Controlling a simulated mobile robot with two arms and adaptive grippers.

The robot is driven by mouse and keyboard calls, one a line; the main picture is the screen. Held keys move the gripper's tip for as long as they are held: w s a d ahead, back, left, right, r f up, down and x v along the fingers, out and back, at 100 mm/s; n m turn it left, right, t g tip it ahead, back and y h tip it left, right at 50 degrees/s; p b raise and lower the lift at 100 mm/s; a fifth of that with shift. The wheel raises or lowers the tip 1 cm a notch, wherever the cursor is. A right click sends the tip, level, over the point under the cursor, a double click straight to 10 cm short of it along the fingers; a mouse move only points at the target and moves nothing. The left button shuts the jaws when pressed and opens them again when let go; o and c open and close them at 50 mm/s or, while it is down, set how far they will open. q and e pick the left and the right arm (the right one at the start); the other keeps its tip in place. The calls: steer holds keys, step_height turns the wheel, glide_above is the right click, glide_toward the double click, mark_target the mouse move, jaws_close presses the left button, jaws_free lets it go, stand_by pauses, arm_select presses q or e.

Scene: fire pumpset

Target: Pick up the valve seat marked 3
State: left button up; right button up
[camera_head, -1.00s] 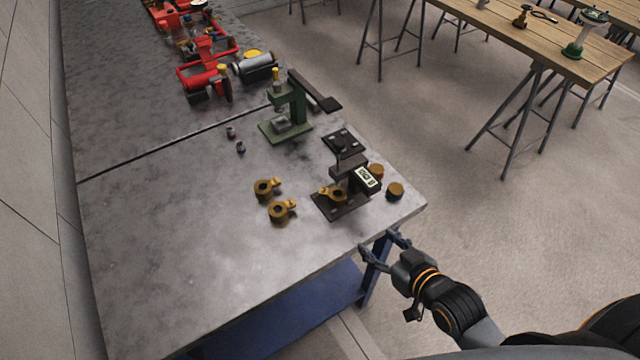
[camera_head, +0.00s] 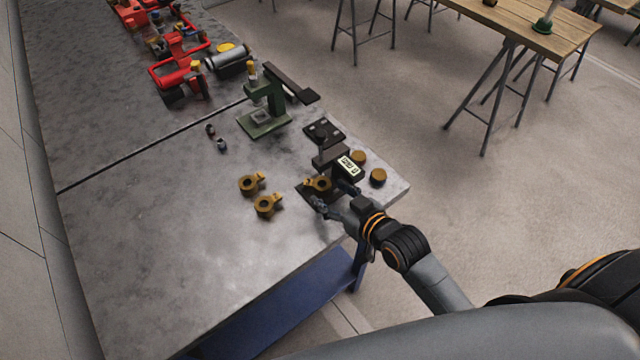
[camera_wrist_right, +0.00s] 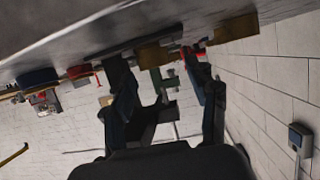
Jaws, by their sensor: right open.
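No number 3 can be read on any part, so I cannot tell which one is the valve seat marked 3. Two brass ring-shaped parts with side lugs, the upper one (camera_head: 248,184) and the lower one (camera_head: 267,205), lie on the metal bench. A third brass ring part (camera_head: 319,184) sits on a black fixture with a digital display (camera_head: 348,164). My right gripper (camera_head: 333,195) is open at the fixture's near side, beside the third part. In the right wrist view its fingers (camera_wrist_right: 165,88) are spread, with a brass part (camera_wrist_right: 152,55) beyond them. My left gripper is not in view.
Two round brass pieces (camera_head: 358,157) (camera_head: 378,176) stand right of the fixture. A green press (camera_head: 268,105) and two small dark cylinders (camera_head: 211,130) (camera_head: 221,145) are farther back. Red pump assemblies (camera_head: 180,68) stand at the far end. The bench's (camera_head: 190,260) left front is clear.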

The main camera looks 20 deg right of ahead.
mark_target(322, 188)
steer(key=x, duration=0.4)
steer(key=shift+w+f+p, duration=0.1)
steer(key=shift+w+p, duration=0.15)
steer(key=shift+p, duration=0.1)
steer(key=shift+s, duration=0.1)
jaws_close()
